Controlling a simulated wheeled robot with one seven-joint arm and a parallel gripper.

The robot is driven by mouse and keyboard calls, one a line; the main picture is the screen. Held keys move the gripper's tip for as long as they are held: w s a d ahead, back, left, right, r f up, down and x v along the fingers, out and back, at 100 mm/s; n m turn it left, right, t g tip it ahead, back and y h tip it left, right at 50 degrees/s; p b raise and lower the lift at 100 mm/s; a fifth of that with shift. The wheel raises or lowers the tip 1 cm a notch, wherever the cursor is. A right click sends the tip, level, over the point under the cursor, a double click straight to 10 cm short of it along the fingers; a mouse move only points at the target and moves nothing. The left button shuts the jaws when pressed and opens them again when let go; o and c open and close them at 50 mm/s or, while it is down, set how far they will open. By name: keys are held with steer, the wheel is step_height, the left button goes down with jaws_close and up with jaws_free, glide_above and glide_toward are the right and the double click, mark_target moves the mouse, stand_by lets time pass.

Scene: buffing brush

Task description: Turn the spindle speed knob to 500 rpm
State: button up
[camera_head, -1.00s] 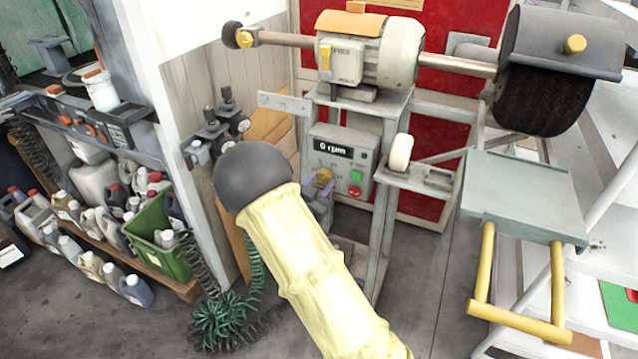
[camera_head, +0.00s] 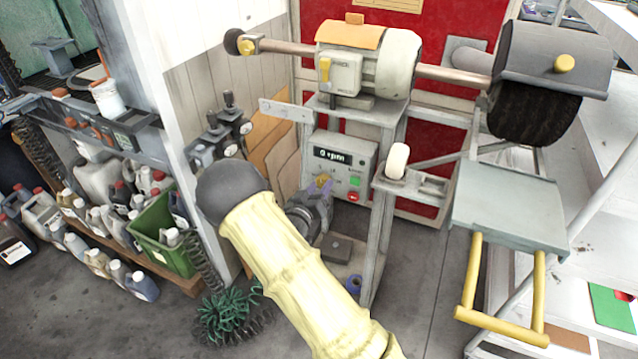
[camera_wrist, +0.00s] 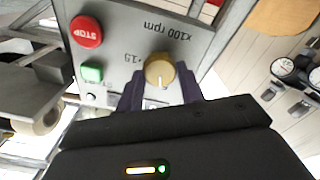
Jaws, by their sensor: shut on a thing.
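The yellow spindle speed knob (camera_head: 322,182) is on the grey control panel (camera_head: 368,157) below the motor. It also shows in the wrist view (camera_wrist: 159,70), where the panel is upside down with "x100 rpm" and "15" marks. My gripper (camera_head: 319,189) is at the knob, its purple fingers (camera_wrist: 161,88) on either side of it and shut on it. The fingers and gripper body hide part of the dial scale, so the exact setting is unclear. The display (camera_head: 333,155) reads 0 rpm.
A green button (camera_head: 355,182) and red STOP button (camera_head: 353,196) sit right of the knob. The black buffing brush (camera_head: 535,115) is at the right, with a grey work rest (camera_head: 510,205) below. Gauges (camera_head: 222,130) stand left of the panel.

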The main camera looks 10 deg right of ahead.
steer(key=shift+n+p, duration=0.65)
steer(key=shift+n, duration=0.65)
steer(key=o, duration=1)
steer(key=b+v, duration=0.1)
steer(key=v, duration=1.6)
steer(key=shift+s+a, duration=0.15)
steer(key=shift+s, duration=0.05)
